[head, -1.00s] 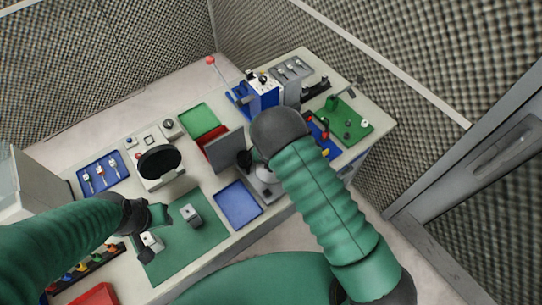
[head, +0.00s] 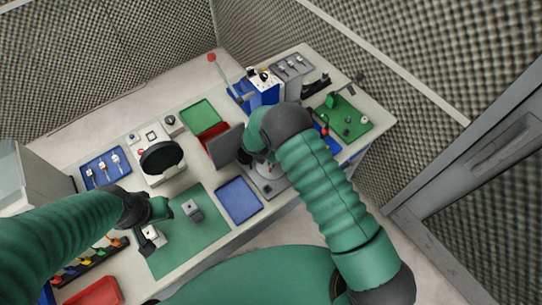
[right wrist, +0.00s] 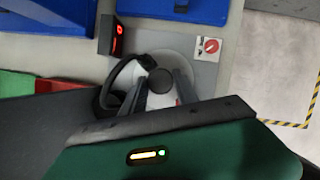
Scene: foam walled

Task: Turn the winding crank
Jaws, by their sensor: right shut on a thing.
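The winding crank shows in the right wrist view as a pale round disc (right wrist: 181,62) on a grey plate, with a dark round knob (right wrist: 160,81) above it. My right gripper (right wrist: 158,93) is shut on the crank's knob, one finger on each side. In the head view the crank's base plate (head: 272,188) shows near the front edge of the table, mostly hidden under my right gripper (head: 262,168). My left gripper (head: 158,222) is over the green mat, beside a small grey-white block (head: 153,237); its jaw gap is not clear.
A small red-lit display (right wrist: 117,38) and a label (right wrist: 208,47) are beside the crank. A dark grey panel (head: 225,146) stands just left of my right gripper. A blue tray (head: 238,201) lies nearby. A red-knobbed lever (head: 212,58) rises at the back.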

